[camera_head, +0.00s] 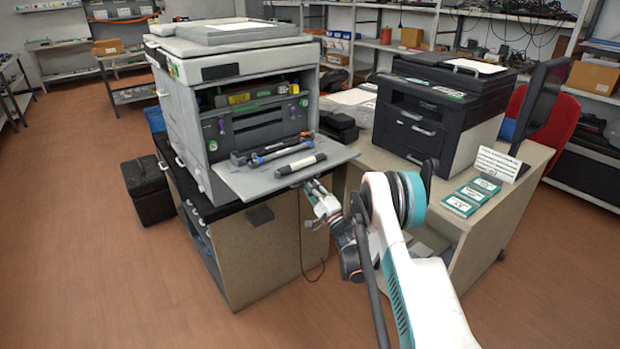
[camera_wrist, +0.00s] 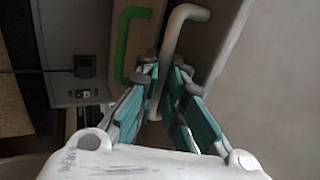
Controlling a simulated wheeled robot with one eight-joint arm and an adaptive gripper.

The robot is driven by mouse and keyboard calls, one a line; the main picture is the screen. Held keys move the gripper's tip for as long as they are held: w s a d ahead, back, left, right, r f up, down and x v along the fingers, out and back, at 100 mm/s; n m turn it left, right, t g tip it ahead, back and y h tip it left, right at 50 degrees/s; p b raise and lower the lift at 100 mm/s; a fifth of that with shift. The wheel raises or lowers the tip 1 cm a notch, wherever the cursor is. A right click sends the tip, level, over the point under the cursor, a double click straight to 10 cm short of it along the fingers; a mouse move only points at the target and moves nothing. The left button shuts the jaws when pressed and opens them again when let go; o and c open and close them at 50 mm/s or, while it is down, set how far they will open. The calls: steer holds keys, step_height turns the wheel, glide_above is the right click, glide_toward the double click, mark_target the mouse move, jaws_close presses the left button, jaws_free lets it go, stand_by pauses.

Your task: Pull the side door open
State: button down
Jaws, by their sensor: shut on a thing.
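The large grey printer (camera_head: 190,120) stands on a cabinet at left with its front flap (camera_head: 285,170) lowered. My gripper (camera_head: 322,198) is low at the printer's right side, just past the flap. In the wrist view, my gripper (camera_wrist: 161,85) has its teal fingers closed around a pale bent bar handle (camera_wrist: 182,22). A green handle (camera_wrist: 127,40) is just left of it, apart from the fingers. The side door's outline is hard to make out; the panel behind the pale handle is partly hidden by the fingers. In the head view the handles are hidden.
Dark and grey cartridges (camera_head: 302,164) lie on the lowered flap. A black printer (camera_head: 440,105) stands on the desk (camera_head: 480,215) at right, close to my arm. A black bin (camera_head: 148,190) is left of the cabinet. Floor in front is clear.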

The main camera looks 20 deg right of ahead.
steer(key=shift+w+a+f+y, duration=0.15)
steer(key=shift+f, duration=0.25)
steer(key=shift+w+a+f+y, duration=0.1)
steer(key=shift+f+y, duration=0.05)
steer(key=shift+f, duration=0.2)
steer(key=c, duration=2.1)
jaws_free()
steer(key=o, duration=0.4)
steer(key=shift+w+a+f, duration=0.1)
steer(key=shift+w+f, duration=0.05)
steer(key=shift+f, duration=0.1)
steer(key=shift+t, duration=0.3)
steer(key=v, duration=0.7)
steer(key=shift+s, duration=0.35)
steer(key=shift+d+f, duration=0.1)
steer(key=shift+d, duration=0.1)
